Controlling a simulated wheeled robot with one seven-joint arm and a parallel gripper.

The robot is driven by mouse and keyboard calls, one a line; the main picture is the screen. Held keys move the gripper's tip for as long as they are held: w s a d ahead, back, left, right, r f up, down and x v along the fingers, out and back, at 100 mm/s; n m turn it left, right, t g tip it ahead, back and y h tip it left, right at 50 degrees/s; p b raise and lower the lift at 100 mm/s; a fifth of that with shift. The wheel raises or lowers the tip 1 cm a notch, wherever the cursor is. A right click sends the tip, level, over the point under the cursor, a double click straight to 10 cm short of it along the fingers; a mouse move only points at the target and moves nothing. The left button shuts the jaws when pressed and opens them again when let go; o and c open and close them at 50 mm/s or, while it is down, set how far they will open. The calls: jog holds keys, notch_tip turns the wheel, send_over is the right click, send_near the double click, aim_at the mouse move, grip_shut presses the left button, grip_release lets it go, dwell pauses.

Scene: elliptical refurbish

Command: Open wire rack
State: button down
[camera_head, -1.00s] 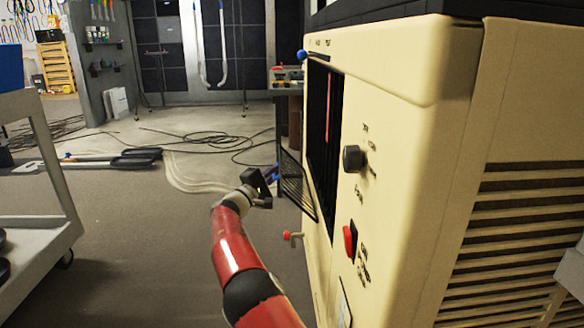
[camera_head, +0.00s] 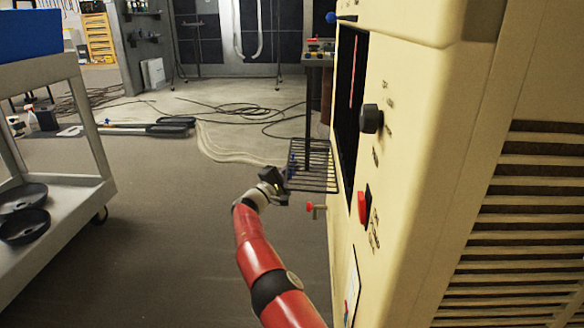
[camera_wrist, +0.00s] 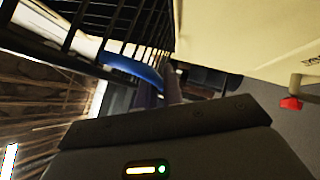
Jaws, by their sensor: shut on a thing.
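The black wire rack (camera_head: 318,180) juts out to the left from the dark opening in the cream machine (camera_head: 405,60). It lies nearly flat. Its bars show at the top of the wrist view (camera_wrist: 122,24). A blue handle (camera_wrist: 132,69) sits on the rack's outer edge; in the head view it is small (camera_head: 291,163). My gripper (camera_head: 287,172) is at this outer edge, shut on the blue handle. In the wrist view, the gripper's dark body hides part of the fingers (camera_wrist: 166,88).
A red-tipped valve (camera_head: 315,208) sticks out of the machine below the rack. A black knob (camera_head: 371,118) and red switch (camera_head: 363,207) are on its front. A grey cart (camera_head: 70,205) stands at left. Open floor lies between; cables (camera_head: 225,115) lie behind.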

jog(key=shift+f+n+t, duration=0.25)
jog(key=shift+n+t, duration=0.05)
jog(key=c, duration=1.8)
grip_release()
jog(key=v, duration=0.7)
jog(key=shift+s+a+f+p, duration=0.15)
jog(key=shift+s+a+p, duration=0.05)
jog(key=shift+s+p, duration=0.1)
jog(key=shift+a, duration=0.1)
